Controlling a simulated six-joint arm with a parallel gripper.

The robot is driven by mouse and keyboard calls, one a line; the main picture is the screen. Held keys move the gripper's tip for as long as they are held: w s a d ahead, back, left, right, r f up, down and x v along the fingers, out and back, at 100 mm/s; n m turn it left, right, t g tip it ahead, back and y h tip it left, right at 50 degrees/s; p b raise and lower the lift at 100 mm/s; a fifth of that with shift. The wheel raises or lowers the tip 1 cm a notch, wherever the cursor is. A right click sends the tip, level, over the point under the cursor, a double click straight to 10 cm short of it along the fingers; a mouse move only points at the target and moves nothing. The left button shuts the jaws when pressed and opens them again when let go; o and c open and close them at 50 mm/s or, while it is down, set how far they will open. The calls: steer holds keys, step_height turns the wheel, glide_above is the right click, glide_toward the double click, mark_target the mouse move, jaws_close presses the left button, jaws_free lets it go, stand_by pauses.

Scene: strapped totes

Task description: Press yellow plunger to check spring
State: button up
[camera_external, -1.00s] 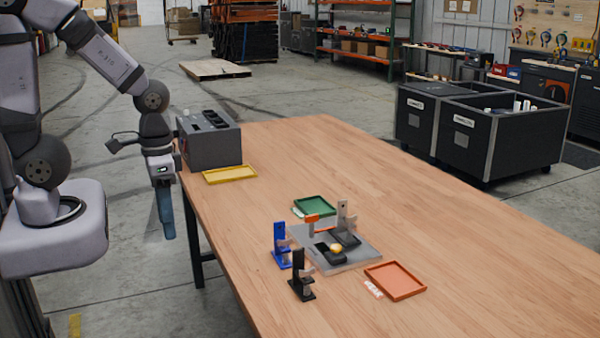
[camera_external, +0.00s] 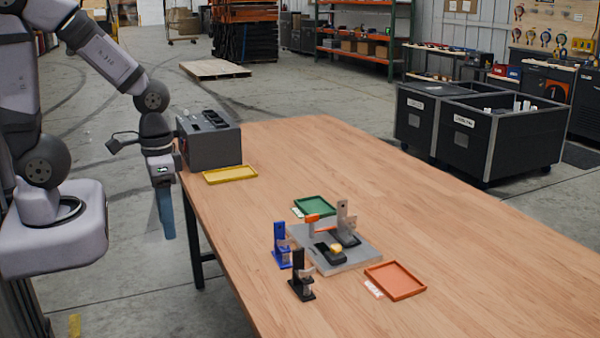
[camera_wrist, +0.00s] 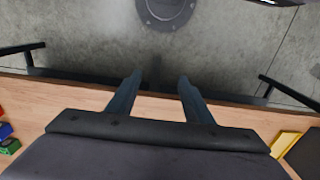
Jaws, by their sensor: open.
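A small yellow piece (camera_external: 336,248), perhaps the plunger, sits in a black holder (camera_external: 327,254) on the grey base plate (camera_external: 352,262) on the table. It is too small to show any spring. An orange-handled clamp (camera_external: 313,218) and a grey upright bracket (camera_external: 347,222) stand on the same plate. My gripper (camera_external: 166,222) hangs pointing down beyond the table's left edge, far from the plate. In the wrist view its two fingers (camera_wrist: 159,84) are apart with nothing between them; the yellow piece is not identifiable there.
Blue (camera_external: 281,246) and black (camera_external: 301,276) bracket stands are left of the plate. Green (camera_external: 315,198), orange (camera_external: 420,293) and yellow (camera_external: 206,182) trays lie around the table. A grey box (camera_external: 212,150) stands at the back left corner, near my gripper. The right side of the tabletop is clear.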

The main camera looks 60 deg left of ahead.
jaws_close()
stand_by(1.7)
